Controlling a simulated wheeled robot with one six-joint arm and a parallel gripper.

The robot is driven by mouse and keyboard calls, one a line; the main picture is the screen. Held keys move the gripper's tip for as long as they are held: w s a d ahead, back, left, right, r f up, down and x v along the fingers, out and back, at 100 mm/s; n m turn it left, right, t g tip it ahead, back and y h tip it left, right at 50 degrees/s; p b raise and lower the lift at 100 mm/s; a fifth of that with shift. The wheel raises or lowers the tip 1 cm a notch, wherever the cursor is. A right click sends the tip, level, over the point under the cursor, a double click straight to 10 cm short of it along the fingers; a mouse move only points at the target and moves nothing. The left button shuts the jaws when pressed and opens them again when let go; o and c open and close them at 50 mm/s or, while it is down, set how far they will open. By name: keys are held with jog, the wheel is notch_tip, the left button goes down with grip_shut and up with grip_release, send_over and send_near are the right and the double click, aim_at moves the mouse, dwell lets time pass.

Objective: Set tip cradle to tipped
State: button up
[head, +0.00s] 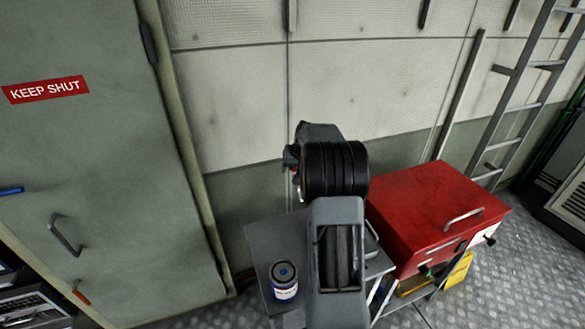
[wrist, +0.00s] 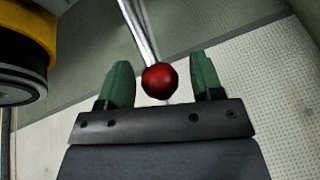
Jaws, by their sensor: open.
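In the wrist view, a red ball knob (wrist: 160,81) sits on the end of a bare metal lever (wrist: 138,30) that runs up out of the frame. My gripper (wrist: 164,70) is open, with its two green fingers on either side of the knob and gaps between them and it. I cannot tell how deep the knob lies between the fingers. No part is clearly recognisable as the tip cradle.
A yellow and black round body (wrist: 25,45) is close at the wrist view's upper left. A red box (head: 430,212) stands right, a KEEP SHUT cabinet (head: 100,170) left.

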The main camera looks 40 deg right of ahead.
jog(key=shift+w+f, duration=0.3)
jog(key=shift+f, duration=0.35)
grip_shut()
